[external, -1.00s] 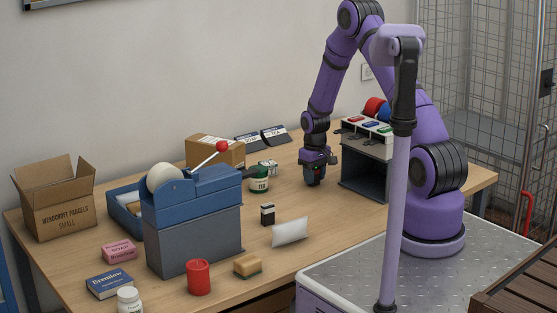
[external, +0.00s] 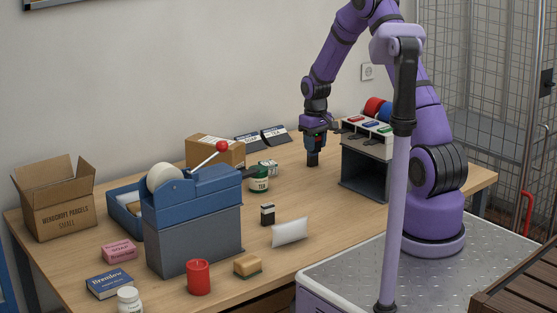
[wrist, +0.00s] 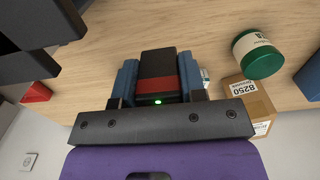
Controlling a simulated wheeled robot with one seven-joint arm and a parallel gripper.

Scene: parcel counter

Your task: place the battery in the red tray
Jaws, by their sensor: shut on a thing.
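My gripper (external: 314,140) is shut on a dark block with a red band, which looks like the battery (wrist: 157,68). Its blue-grey fingers press on both sides of the block in the wrist view. In the external view the battery (external: 313,158) points down from the fingers, seemingly above the back of the table. No red tray shows clearly.
A dark grey stand (external: 365,172) with coloured-label switches is close to the right of my gripper. A green tin (external: 259,180) and a cardboard box (external: 216,150) are to its left. Red (external: 374,107) and blue rounded things are behind the stand. Table below the gripper is clear.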

